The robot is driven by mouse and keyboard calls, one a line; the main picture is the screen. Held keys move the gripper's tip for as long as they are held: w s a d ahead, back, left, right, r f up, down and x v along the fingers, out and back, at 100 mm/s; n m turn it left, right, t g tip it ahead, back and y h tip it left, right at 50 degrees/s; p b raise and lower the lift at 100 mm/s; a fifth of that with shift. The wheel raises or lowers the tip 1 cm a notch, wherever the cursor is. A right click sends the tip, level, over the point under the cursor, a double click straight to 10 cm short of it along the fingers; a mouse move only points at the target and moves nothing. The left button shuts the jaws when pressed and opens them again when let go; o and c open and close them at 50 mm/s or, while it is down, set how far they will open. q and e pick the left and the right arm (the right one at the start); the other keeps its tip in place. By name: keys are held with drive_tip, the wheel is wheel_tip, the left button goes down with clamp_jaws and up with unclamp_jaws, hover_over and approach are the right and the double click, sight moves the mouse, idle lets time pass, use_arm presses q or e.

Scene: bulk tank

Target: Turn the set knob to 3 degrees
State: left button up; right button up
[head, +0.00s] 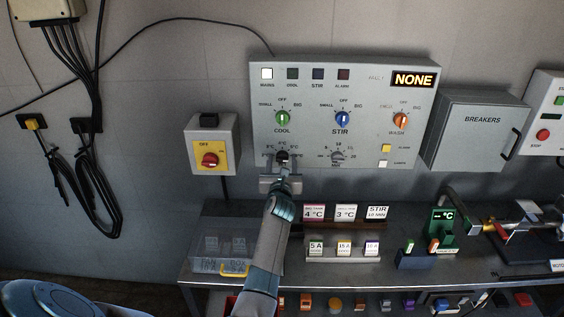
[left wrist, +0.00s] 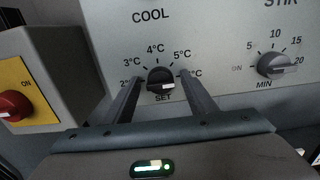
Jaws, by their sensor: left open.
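The set knob (left wrist: 158,82) is black and sits under COOL on the grey control panel, with marks from 2°C up around it and SET printed below. A white mark shows on its lower right part; I cannot tell for certain which number it points at. In the head view the knob (head: 282,155) is partly hidden by my gripper. My left gripper (head: 281,172) is open in front of it. In the left wrist view the fingers of the left gripper (left wrist: 161,77) stand on either side of the knob, with gaps; contact is not visible. My right gripper is not in view.
The min knob (head: 337,156) is to the right on the panel (head: 365,80), the cool knob (head: 282,118) above. A red-and-yellow switch box (head: 210,143) juts out at the left. Below, a metal bench (head: 345,268) holds cards, including 4 °C and 3 °C ones.

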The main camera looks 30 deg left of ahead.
use_arm(q)
drive_tip(key=c, duration=1)
